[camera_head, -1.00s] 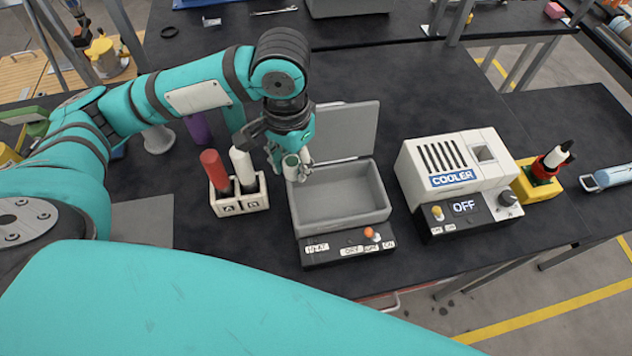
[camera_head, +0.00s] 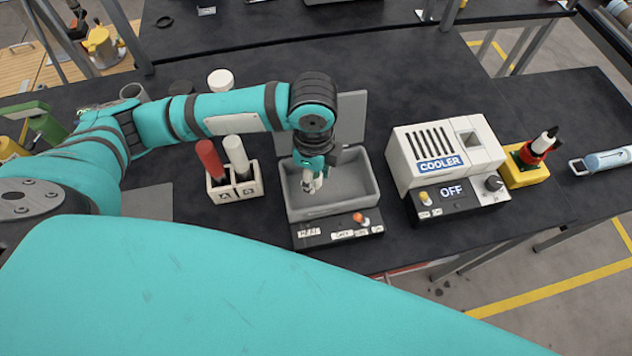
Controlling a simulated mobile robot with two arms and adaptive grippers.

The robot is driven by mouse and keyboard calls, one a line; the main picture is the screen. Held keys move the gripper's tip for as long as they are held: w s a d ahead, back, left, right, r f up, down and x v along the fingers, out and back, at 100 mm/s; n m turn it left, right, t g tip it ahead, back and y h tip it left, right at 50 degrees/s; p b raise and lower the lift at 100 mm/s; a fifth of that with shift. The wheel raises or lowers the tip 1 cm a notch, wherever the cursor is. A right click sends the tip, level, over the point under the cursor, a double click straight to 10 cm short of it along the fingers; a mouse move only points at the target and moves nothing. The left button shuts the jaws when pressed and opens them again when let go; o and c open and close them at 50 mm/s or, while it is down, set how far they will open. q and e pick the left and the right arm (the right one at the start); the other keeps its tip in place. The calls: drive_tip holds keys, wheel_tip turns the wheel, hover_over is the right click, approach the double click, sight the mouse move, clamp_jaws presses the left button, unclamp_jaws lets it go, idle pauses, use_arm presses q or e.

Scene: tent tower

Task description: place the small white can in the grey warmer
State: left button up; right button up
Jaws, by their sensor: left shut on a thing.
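The grey warmer (camera_head: 370,198) is an open box with its lid raised at the back, on a dark base with an orange knob, in the middle of the table. My left gripper (camera_head: 313,184) reaches down into its left part from above. It is shut on the small white can (camera_head: 308,179), which is mostly hidden by the fingers. I cannot tell whether the can touches the warmer's floor. My right gripper is not in view.
A white holder (camera_head: 236,192) with a red and a white stick stands left of the warmer. A white cooler (camera_head: 400,165) reading OFF stands to the right, beside a yellow block (camera_head: 525,175). Bare table lies between warmer and cooler.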

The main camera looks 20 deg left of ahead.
sight(315, 193)
use_arm(q)
drive_tip(key=shift+f, duration=2.1)
drive_tip(key=o, duration=1)
drive_tip(key=shift+f, duration=0.1)
drive_tip(key=shift+c, duration=0.2)
wheel_tip(315, 193, up, 12)
drive_tip(key=shift+r+b, duration=0.15)
drive_tip(key=shift+b, duration=0.25)
